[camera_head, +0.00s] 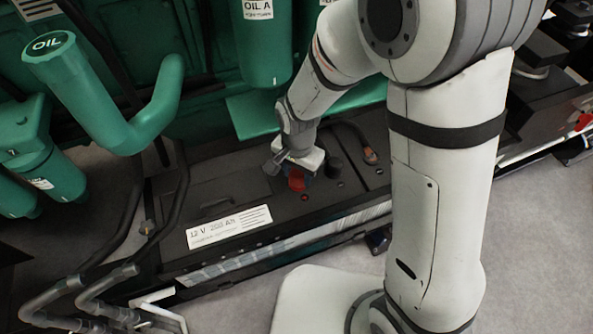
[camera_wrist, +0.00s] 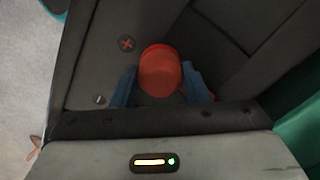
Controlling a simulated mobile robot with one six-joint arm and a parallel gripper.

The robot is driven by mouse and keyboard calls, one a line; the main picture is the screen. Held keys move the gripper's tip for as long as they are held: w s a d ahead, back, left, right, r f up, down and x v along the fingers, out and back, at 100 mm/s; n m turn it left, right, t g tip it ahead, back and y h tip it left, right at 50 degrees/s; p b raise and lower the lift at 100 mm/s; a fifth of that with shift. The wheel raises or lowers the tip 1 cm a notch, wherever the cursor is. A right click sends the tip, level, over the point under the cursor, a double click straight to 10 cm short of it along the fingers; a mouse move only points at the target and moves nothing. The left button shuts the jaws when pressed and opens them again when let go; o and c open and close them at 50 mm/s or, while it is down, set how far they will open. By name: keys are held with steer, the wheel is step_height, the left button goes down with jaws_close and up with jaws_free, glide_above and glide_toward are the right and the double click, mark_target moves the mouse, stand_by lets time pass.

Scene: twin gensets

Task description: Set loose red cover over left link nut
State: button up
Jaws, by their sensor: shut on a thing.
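My gripper (camera_head: 296,176) is low over the top of the black battery (camera_head: 230,190) in the head view. It is shut on the red cover (camera_head: 297,180). In the wrist view the rounded red cover (camera_wrist: 160,71) sits between the two blue fingers of my gripper (camera_wrist: 161,88), one on each side. Whether the cover touches the battery top cannot be told. The left link nut is not clearly visible; what lies under the cover is hidden.
The battery's white label (camera_head: 229,227) is left of my gripper. A black post (camera_head: 334,166) and a cable with an orange-brown end (camera_head: 369,156) stand to the right. Green pipework (camera_head: 110,105) and a green OIL A canister (camera_head: 264,45) rise behind. A red cross mark (camera_wrist: 127,43) is beside the cover.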

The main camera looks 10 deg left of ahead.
steer(key=o, duration=1.3)
steer(key=shift+o, duration=0.2)
steer(key=shift+r+p, duration=2.6)
steer(key=shift+r, duration=0.9)
